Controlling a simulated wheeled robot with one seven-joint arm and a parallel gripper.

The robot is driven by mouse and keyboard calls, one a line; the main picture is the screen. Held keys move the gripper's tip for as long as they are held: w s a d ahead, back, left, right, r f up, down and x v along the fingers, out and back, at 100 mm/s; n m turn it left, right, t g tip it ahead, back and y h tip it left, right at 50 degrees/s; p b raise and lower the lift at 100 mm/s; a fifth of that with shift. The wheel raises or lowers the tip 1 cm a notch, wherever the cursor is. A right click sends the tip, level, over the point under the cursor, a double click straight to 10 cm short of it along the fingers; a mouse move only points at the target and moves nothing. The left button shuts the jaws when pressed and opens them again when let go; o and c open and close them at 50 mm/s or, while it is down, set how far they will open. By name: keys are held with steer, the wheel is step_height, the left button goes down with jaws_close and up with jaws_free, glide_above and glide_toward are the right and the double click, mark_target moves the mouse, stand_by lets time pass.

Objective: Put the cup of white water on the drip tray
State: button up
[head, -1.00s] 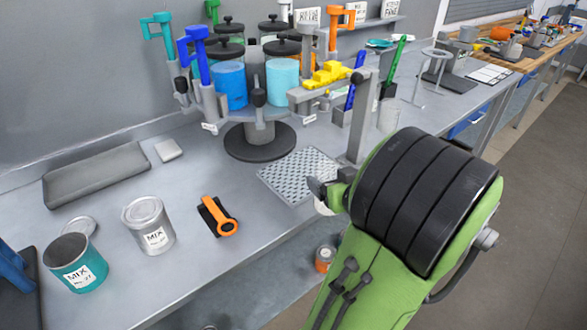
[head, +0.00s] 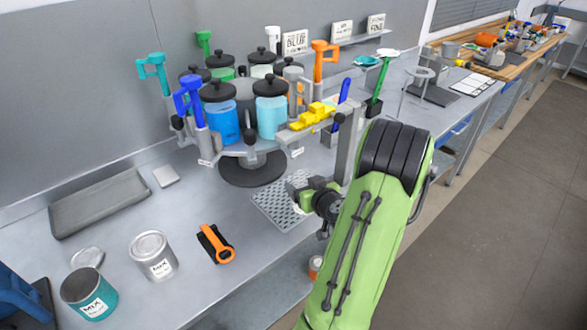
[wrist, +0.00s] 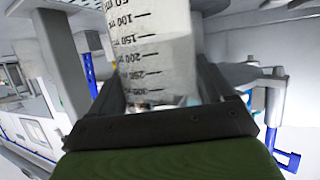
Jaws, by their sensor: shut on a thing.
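My gripper (head: 308,199) is at the right edge of the drip tray (head: 268,208), a grey perforated plate on the bench in front of the paint carousel. In the wrist view, my gripper (wrist: 160,88) is shut on a clear cup (wrist: 155,45) with black millilitre marks. The cup has whitish contents and sits between the two dark jaws. In the head view my gripper and arm hide most or all of the cup. I cannot tell how high it is above the tray.
The carousel (head: 252,172) holds several lidded jars behind the tray. A grey post (head: 347,150) with a yellow part (head: 312,117) stands close to my gripper. The bench's front edge is near.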

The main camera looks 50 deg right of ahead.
steer(key=shift+p+x, duration=1.55)
steer(key=shift+x, duration=2.95)
steer(key=shift+f, duration=0.1)
steer(key=o, duration=1.1)
steer(key=shift+a, duration=0.1)
steer(key=shift+c, duration=0.2)
